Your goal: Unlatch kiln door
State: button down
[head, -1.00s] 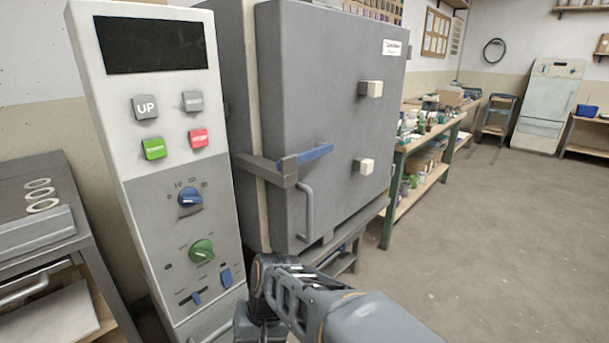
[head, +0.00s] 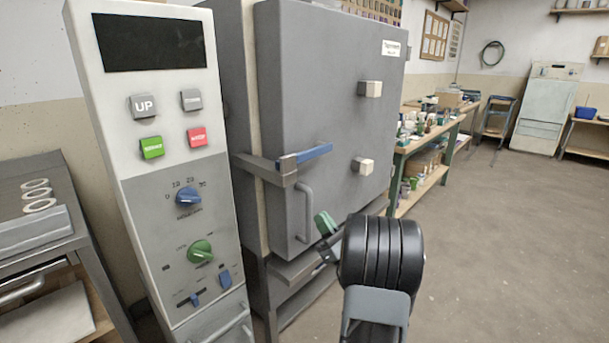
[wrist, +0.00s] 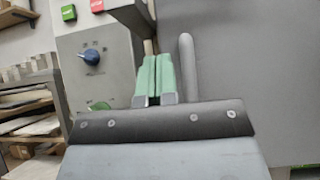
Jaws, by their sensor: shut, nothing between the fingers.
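The grey kiln door (head: 345,90) is closed against the kiln body. Its latch is a bar with a blue lever grip (head: 305,155), lying across the left edge of the door and pointing right. A grey vertical pull handle (head: 305,212) sits below the latch; it also shows in the wrist view (wrist: 188,70). My gripper (head: 325,222) has green fingertips and is low in front of the door, just right of the pull handle in the head view. In the wrist view my gripper (wrist: 153,60) is shut and empty, with fingertips close together beside the handle. Contact cannot be told.
A control panel (head: 150,240) with buttons and knobs stands close on the left of the kiln. A metal table (head: 75,225) is at far left. A cluttered workbench (head: 425,160) stands behind right. The floor (head: 500,230) at right is clear.

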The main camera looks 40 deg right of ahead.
aim_at(304, 186)
jog(key=shift+s+d+h, duration=0.1)
jog(key=shift+d+h, duration=0.15)
jog(key=shift+h, duration=0.05)
jog(key=p+x, duration=0.2)
jog(key=x, duration=0.8)
jog(key=shift+a+r, duration=0.1)
jog(key=shift+r, duration=2)
